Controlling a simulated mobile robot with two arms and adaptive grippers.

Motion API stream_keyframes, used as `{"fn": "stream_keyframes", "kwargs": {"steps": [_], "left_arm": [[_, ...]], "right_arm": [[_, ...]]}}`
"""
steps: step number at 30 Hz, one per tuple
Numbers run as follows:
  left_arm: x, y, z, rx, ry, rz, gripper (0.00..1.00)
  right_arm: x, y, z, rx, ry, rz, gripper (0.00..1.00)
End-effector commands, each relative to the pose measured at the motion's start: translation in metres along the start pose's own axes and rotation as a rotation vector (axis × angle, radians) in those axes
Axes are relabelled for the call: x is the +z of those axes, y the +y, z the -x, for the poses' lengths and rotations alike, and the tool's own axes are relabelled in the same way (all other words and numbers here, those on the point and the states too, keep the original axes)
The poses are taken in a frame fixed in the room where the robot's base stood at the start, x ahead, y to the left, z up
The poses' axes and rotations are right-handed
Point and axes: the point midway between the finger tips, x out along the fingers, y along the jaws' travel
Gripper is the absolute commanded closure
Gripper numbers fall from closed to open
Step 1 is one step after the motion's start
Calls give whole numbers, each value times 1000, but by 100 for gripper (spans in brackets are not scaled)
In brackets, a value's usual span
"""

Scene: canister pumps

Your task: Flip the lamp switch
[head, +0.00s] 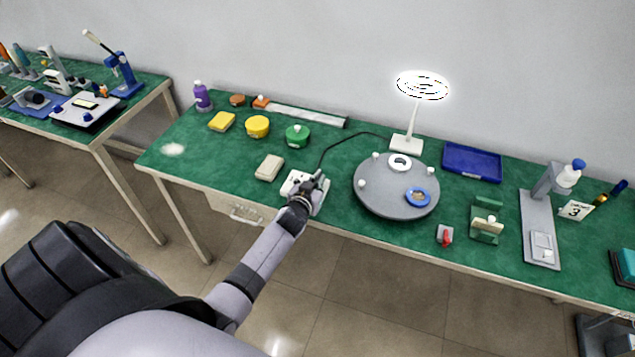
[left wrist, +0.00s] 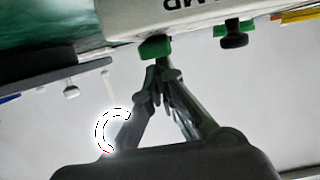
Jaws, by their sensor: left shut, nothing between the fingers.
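The white switch box (head: 297,183) sits at the front edge of the green bench, with a dark cable running back toward the lamp. In the left wrist view the box (left wrist: 125,18) carries partly cut-off upside-down lettering, a green part (left wrist: 155,47) and a black knob (left wrist: 235,40). My left gripper (head: 316,182) is at the box, shut and empty. In the left wrist view its fingertips (left wrist: 158,70) are close to the green part; I cannot tell whether they touch. The lamp (head: 422,86) has a glowing white ring head on a white base. My right gripper is not in view.
A round grey turntable (head: 380,205) stands right of the box. A beige block (head: 269,167) lies to its left, and green (head: 297,136) and yellow (head: 257,127) tubs stand behind. A red-tipped small part (head: 446,237) is at the front edge. A blue tray (head: 472,147) lies at the back.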

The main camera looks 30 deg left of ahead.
Motion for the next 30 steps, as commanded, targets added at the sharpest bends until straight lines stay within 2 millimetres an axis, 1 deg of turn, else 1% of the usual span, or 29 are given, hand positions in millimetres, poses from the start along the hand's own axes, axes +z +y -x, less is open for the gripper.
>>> {"fn": "stream_keyframes", "kwargs": {"steps": [6,10,14,17,18,19,27,30], "left_arm": [[-7,0,-7,0,2,1,100],[-15,0,-6,1,3,0,100],[-36,0,-5,1,4,-1,100],[-58,1,-4,1,4,1,100],[-48,1,2,1,-1,-2,100],[-46,1,8,2,0,-2,100],[-49,1,57,2,2,0,100],[-51,1,72,2,1,0,100]], "right_arm": [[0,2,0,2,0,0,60],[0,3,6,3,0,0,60],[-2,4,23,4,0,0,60],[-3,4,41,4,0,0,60],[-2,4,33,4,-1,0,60],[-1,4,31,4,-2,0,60],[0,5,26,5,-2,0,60],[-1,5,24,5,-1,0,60]]}}
